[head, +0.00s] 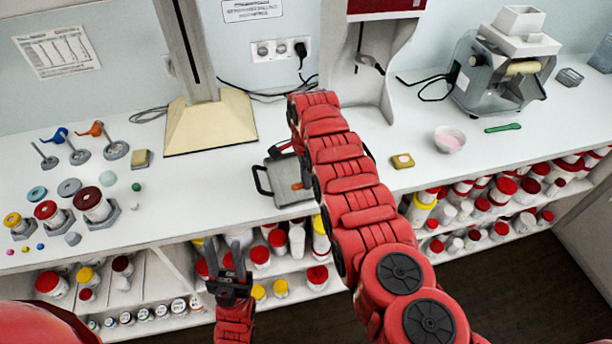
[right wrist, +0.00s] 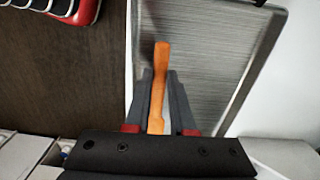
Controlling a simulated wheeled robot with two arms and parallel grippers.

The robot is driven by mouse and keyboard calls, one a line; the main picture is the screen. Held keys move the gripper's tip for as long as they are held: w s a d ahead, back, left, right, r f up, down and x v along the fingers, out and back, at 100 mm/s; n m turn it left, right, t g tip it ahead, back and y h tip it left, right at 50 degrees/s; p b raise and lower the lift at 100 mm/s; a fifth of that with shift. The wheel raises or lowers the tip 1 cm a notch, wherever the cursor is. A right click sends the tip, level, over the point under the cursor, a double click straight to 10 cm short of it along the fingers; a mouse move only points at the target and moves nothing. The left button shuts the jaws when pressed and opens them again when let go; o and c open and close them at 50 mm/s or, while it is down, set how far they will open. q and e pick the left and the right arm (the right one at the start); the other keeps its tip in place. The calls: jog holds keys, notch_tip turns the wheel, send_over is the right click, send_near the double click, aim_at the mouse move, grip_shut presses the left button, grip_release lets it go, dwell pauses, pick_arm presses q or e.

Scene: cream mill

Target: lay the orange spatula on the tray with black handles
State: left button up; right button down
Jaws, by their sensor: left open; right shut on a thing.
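The grey tray with black handles (head: 265,180) lies near the front edge of the counter, partly hidden behind my right arm. My right gripper (right wrist: 160,78) is shut on the orange spatula (right wrist: 160,65), which points away from the palm. The spatula's tip lies over the tray in that view; I cannot tell whether it touches. A small orange piece of it shows by the tray (head: 298,186) in the head view. My left gripper (head: 227,252) is open and empty in front of the shelves.
Several weights, funnels and jars stand at the left. A grey machine (head: 500,75) stands behind. Shelves of bottles run below the counter.

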jog(key=shift+f, duration=0.15)
jog(key=shift+f+b, duration=0.75)
jog(key=shift+f, duration=0.05)
jog(key=shift+f, duration=0.15)
dwell(0.3)
jog(key=shift+f+b, duration=0.25)
jog(key=shift+b, duration=0.1)
jog(key=c, duration=0.7)
grip_release()
jog(key=shift+r, duration=0.1)
